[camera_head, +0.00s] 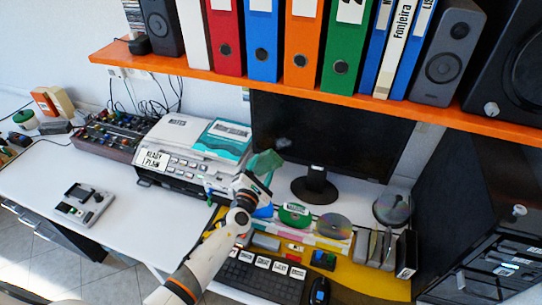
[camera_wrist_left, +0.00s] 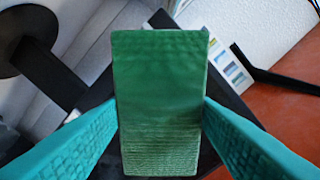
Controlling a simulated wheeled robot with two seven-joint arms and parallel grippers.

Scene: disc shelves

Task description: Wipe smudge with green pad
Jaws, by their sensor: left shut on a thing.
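The green pad (camera_head: 264,162) is in my left gripper (camera_head: 256,178), in front of the left part of the dark monitor screen (camera_head: 350,135). In the left wrist view the pad (camera_wrist_left: 160,100) sits upright between the two teal fingers, which are shut on its sides. A pale grey smudge (camera_head: 282,142) shows on the screen, just above and right of the pad. I cannot tell whether the pad touches the screen. The pad hides what lies straight behind it in the wrist view. My right gripper is not in view.
An orange shelf (camera_head: 200,68) with binders and speakers runs above the screen. A white printer (camera_head: 180,140) stands left of my gripper. A keyboard (camera_head: 262,278), discs (camera_head: 333,226) and the monitor's stand (camera_head: 315,188) are below and right. The white desk at left has free room.

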